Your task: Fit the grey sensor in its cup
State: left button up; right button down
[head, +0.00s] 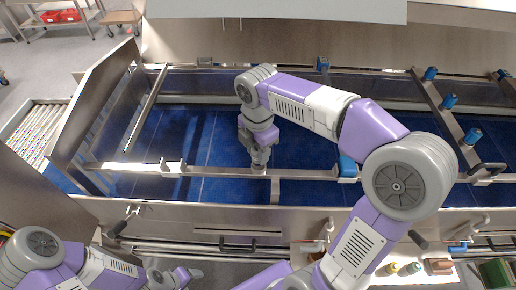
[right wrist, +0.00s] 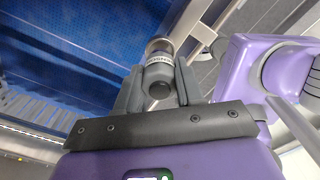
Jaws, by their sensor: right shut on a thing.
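The grey sensor (right wrist: 160,68), a short cylinder with a clear end and a pale label band, sits between the fingers of my right gripper (right wrist: 157,88) in the right wrist view. The gripper is shut on it. In the head view my right gripper (head: 260,165) points down at the near cross rail (head: 225,171) over the blue belt. The gripper hides most of the sensor there. I cannot make out the cup for sure; a pale bracket (head: 173,167) stands on the rail to the left. My left gripper (head: 178,277) is low at the near side, its jaws unclear.
The blue belt (head: 190,140) lies inside a steel frame. Several blue-capped parts (head: 449,101) stand on the right rail, and a blue part (head: 347,166) sits on the near rail behind my right arm. A roller conveyor (head: 38,133) is at the left.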

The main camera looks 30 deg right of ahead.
jog(key=shift+s+d+f, duration=0.1)
jog(key=shift+f, duration=0.05)
jog(key=shift+f+b, duration=0.9)
jog(key=shift+f, duration=0.25)
dwell(0.4)
jog(key=c, duration=0.6)
grip_release()
jog(key=shift+r, duration=3.85)
